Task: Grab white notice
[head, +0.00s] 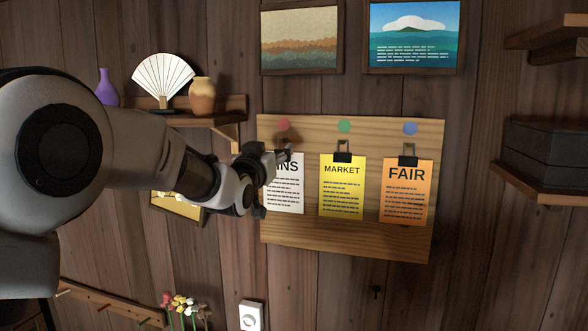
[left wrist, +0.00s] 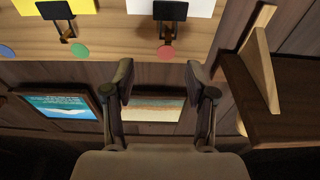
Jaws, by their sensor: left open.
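The white notice (head: 290,193) hangs at the left of a wooden board (head: 345,243). The red disc (left wrist: 167,53) above the notice lies beyond the fingertips. My right gripper is not seen.
A yellow MARKET notice (head: 342,190) and an orange FAIR notice (head: 406,195) hang to the right on black clips. A shelf (head: 205,118) with a white fan (head: 162,80) and vases is at the left. Framed pictures hang above the board.

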